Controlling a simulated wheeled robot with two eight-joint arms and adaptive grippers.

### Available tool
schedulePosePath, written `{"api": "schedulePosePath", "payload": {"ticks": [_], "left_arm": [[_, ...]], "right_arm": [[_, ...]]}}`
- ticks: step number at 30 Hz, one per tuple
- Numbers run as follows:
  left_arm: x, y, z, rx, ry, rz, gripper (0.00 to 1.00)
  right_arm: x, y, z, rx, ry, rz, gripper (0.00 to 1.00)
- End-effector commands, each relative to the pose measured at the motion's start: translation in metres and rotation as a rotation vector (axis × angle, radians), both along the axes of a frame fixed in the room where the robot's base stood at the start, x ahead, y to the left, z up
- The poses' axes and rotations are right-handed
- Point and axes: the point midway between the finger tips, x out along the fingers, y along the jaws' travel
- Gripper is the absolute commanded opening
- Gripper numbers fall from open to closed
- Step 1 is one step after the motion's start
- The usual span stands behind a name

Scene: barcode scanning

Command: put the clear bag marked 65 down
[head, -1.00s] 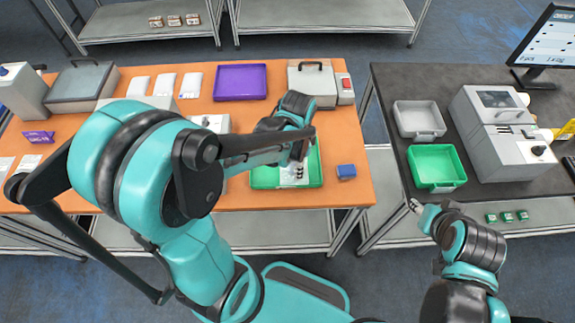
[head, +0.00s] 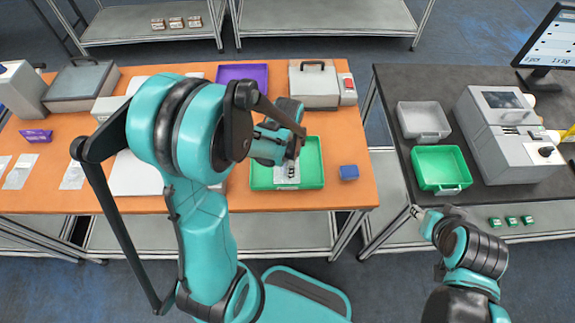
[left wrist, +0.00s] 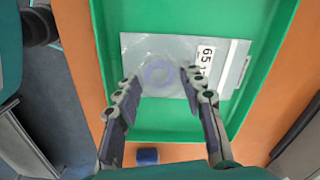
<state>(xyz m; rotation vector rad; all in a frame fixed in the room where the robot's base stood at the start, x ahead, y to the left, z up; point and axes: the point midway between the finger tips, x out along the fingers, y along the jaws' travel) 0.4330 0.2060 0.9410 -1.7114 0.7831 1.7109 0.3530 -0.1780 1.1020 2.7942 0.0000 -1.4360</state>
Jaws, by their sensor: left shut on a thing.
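The clear bag marked 65 (left wrist: 170,70) holds a pale ring and has a white label. It is within the outline of the green tray (left wrist: 115,15) on the orange table; I cannot tell whether it rests on the tray floor. My left gripper (left wrist: 160,78) is shut on the bag, with a finger on each side of the ring. My right gripper (head: 417,212) is by the dark table's front edge; its jaws are too small to judge.
A blue box (head: 348,172) stands right of the green tray, and a purple tray (head: 243,76) lies behind. On the dark table are a grey tray (head: 422,120), a second green tray (head: 440,167) and a grey machine (head: 510,135). White packets (head: 72,177) lie at left.

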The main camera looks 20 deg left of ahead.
Motion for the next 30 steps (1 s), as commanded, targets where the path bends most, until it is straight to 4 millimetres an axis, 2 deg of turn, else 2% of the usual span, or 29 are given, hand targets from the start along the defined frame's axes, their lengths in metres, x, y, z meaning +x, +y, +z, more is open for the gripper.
{"api": "schedulePosePath", "payload": {"ticks": [2, 3, 4, 5, 13, 17, 20, 30], "left_arm": [[0.000, 0.000, -0.004, 0.000, 0.000, 0.000, 0.04], [0.000, 0.000, -0.003, 0.000, 0.000, 0.000, 0.49], [0.000, 0.000, -0.002, 0.000, 0.000, 0.000, 0.57], [0.000, 0.000, -0.002, 0.000, 0.000, 0.000, 0.60], [0.000, 0.000, -0.002, 0.000, 0.000, 0.000, 0.60], [0.000, 0.000, 0.006, 0.000, 0.000, 0.000, 0.60], [0.000, 0.000, 0.022, 0.000, 0.000, 0.000, 0.60], [0.000, 0.000, 0.096, 0.000, 0.000, 0.000, 0.60]], "right_arm": [[0.000, 0.000, -0.004, 0.000, 0.000, 0.000, 0.40], [0.000, 0.000, -0.003, 0.000, 0.000, 0.000, 0.40], [0.000, 0.000, -0.003, 0.000, 0.000, 0.000, 0.40], [0.000, 0.000, -0.003, 0.000, 0.000, 0.000, 0.40], [0.000, 0.000, -0.002, 0.000, 0.000, 0.000, 0.40], [0.000, 0.000, 0.004, 0.000, 0.000, 0.000, 0.40], [0.000, 0.000, 0.009, 0.000, 0.000, 0.000, 0.40], [0.000, 0.000, 0.031, 0.000, 0.000, 0.000, 0.40]]}}
